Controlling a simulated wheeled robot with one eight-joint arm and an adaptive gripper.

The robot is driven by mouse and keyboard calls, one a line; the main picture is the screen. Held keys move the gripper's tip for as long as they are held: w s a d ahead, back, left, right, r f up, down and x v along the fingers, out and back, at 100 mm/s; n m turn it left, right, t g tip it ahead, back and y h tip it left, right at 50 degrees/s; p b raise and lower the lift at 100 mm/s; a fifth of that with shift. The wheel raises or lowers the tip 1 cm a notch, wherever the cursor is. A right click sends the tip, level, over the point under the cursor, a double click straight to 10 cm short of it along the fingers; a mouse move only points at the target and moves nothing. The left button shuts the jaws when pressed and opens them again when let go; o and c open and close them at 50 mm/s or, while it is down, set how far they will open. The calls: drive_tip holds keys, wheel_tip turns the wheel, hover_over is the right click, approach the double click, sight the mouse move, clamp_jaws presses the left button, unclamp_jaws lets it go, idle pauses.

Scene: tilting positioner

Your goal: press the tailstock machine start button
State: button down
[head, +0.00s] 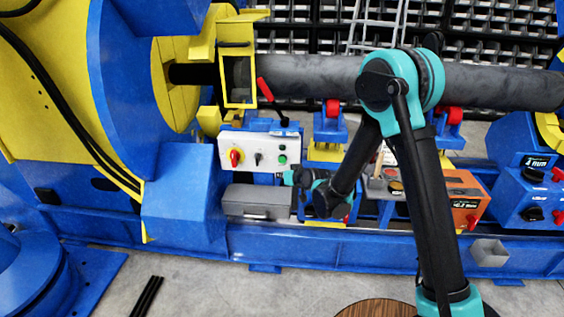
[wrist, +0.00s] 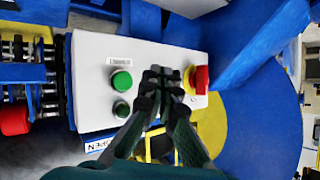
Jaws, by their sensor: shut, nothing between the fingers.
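A white control box (head: 250,148) sits in the middle left of the head view, on the blue machine. On its face are a red and yellow switch (head: 235,157), a dark knob (head: 258,158) and a green button (head: 282,159). In the wrist view the green button (wrist: 121,81) has a small label, too small to read, and a darker round button (wrist: 121,110) beside it. My gripper (wrist: 160,75) is shut and empty in front of the box, between the green button and the red switch (wrist: 199,80). It hides the panel middle. I cannot tell whether it touches. The head view shows my gripper (head: 286,178) just below the green button.
A grey pipe (head: 300,78) runs across the machine above the box. A red-handled lever (head: 265,89) stands above the box. A grey box (head: 256,202) lies below it. An orange unit (head: 465,193) and blue boxes (head: 530,190) are at right. Grey floor is in front.

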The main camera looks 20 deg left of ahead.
drive_tip(key=w+a, duration=0.1)
drive_tip(key=w, duration=0.5)
drive_tip(key=shift+w+a, duration=0.3)
drive_tip(key=shift+w, duration=0.05)
drive_tip(key=shift+w, duration=0.1)
idle(1.1)
drive_tip(key=shift+w+a, duration=0.1)
drive_tip(key=shift+w, duration=0.2)
drive_tip(key=shift+w+a, duration=0.1)
drive_tip(key=shift+w, duration=0.35)
idle(0.8)
drive_tip(key=shift+s, duration=0.1)
drive_tip(key=shift+s+d, duration=0.2)
drive_tip(key=shift+s, duration=0.55)
drive_tip(key=shift+s, duration=0.1)
drive_tip(key=s, duration=0.2)
drive_tip(key=s+d, duration=0.1)
drive_tip(key=s, duration=0.1)
drive_tip(key=shift+s+d, duration=0.1)
drive_tip(key=shift+s, duration=0.25)
